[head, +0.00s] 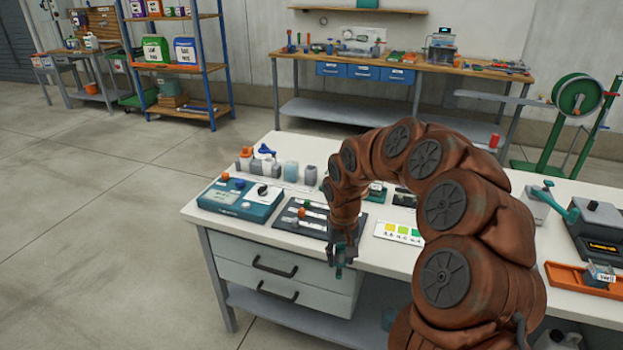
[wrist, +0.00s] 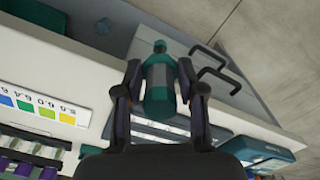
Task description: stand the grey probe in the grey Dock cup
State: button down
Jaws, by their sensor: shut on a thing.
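My gripper (head: 342,257) is shut on a teal, bottle-shaped piece (wrist: 159,84), held between both fingers in the wrist view; I cannot tell whether it is the grey probe. The gripper hangs by the bench's front edge, in front of the drawers. A row of cups stands at the back left of the bench, with two greyish ones (head: 291,171) and (head: 310,174); their labels are unreadable. A dark tray (head: 283,221) with orange-ended probes lies left of the gripper.
A teal meter box (head: 240,200) sits at the bench's left end. An orange tray (head: 567,279) and a dark device stand at the right. My arm hides part of the bench middle.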

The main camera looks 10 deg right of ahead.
jog(key=shift+r+p, duration=1.5)
jog(key=shift+r, duration=4.65)
